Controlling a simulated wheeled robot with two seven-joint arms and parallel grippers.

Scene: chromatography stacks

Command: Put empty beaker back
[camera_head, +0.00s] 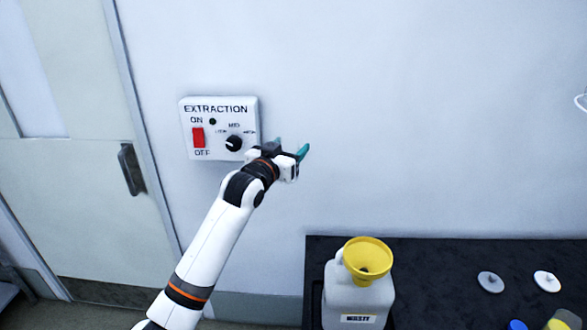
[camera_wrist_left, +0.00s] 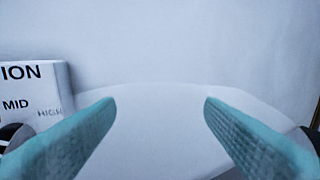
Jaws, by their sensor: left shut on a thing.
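My left gripper (camera_head: 290,147) is raised in front of the wall, just right of the extraction switch box. In the left wrist view its two teal fingers (camera_wrist_left: 160,103) stand well apart. A pale, rounded, see-through shape (camera_wrist_left: 160,125) with a faint curved edge fills the space between them; it looks like the beaker, held in the grip. Its outline is very faint against the white wall, and I cannot make it out in the head view. What is inside it cannot be told. My right gripper is not in view.
The extraction box (camera_head: 219,128) with a red switch and dial is close beside my gripper. A dark bench (camera_head: 440,260) below carries a waste jug (camera_head: 350,300) with a yellow funnel (camera_head: 368,262) and small discs (camera_head: 490,281). A door (camera_head: 80,200) is at left.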

